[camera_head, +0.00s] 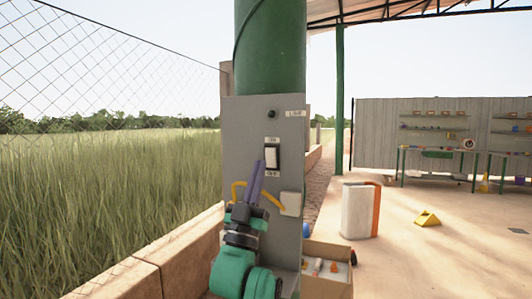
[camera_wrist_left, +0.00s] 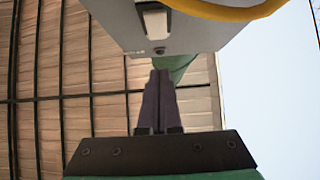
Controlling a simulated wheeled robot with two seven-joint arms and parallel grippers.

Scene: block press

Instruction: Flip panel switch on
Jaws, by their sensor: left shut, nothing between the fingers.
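A grey panel (camera_head: 235,139) is fixed to a green post. Its switch is a white rocker (camera_head: 271,158) in a dark frame, between two small labels. The switch also shows in the left wrist view (camera_wrist_left: 155,22) at the top. My left gripper (camera_head: 257,166) is shut and empty, with its purple-grey fingers pointing up just below and left of the switch in the head view. In the left wrist view the closed fingertips (camera_wrist_left: 160,74) show below the panel's edge. I cannot tell whether they touch the panel. My right gripper is not in view.
A yellow cable (camera_head: 270,199) loops out near a pale box (camera_head: 291,204) on the panel. A cardboard box (camera_head: 326,280) with small items stands at the post's foot. A low wall (camera_head: 170,243) runs at left.

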